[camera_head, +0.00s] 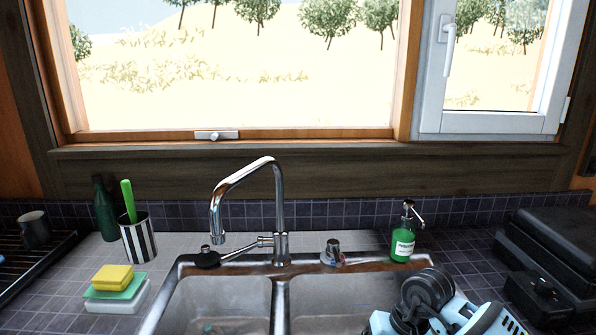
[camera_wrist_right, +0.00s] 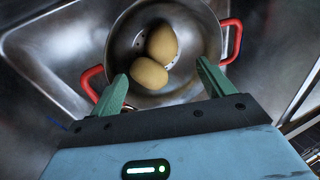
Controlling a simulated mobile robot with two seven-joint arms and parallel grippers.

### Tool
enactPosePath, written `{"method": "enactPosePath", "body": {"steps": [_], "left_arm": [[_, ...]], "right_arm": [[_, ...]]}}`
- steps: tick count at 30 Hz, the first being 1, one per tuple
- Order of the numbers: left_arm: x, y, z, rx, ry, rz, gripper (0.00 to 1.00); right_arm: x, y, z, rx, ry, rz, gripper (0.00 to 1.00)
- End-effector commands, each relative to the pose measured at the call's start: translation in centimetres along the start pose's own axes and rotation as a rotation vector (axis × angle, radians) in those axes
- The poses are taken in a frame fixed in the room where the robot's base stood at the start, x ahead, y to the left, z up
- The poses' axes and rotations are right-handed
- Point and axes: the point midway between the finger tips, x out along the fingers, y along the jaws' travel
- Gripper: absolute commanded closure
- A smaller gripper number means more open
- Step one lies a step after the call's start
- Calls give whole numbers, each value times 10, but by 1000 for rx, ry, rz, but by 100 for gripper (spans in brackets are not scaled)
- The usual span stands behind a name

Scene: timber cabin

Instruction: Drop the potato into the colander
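The colander (camera_wrist_right: 122,38) is a round metal bowl with red handles, seen in the right wrist view inside a metal sink basin. Two yellowish-brown potatoes lie in it: one (camera_wrist_right: 162,43) toward the back, the other (camera_wrist_right: 151,74) in front, touching or nearly touching it. My right gripper (camera_wrist_right: 164,84) is above the colander's near side, its green fingers spread wide with nothing gripped between them. In the head view my right arm comes in at the lower right over the right basin, and its fingers are out of frame. My left gripper is not in view.
The double sink (camera_head: 215,300) has a tall faucet (camera_head: 278,205) at its back. A green soap bottle (camera_head: 403,240) stands behind the right basin. A striped cup (camera_head: 138,240) and sponges (camera_head: 115,285) are at left; a dark appliance (camera_head: 550,260) is at right.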

Motion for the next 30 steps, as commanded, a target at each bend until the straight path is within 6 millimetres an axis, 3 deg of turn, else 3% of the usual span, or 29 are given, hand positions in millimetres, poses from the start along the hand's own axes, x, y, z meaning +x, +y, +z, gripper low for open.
{"method": "enactPosePath", "body": {"steps": [8, 21, 30], "left_arm": [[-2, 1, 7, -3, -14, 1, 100], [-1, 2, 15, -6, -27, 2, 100], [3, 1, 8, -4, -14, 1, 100]], "right_arm": [[-4, 0, 0, 0, 1, 0, 19], [-65, 0, -1, -1, 1, 0, 19], [-78, 0, 0, 0, -1, 0, 19]]}}
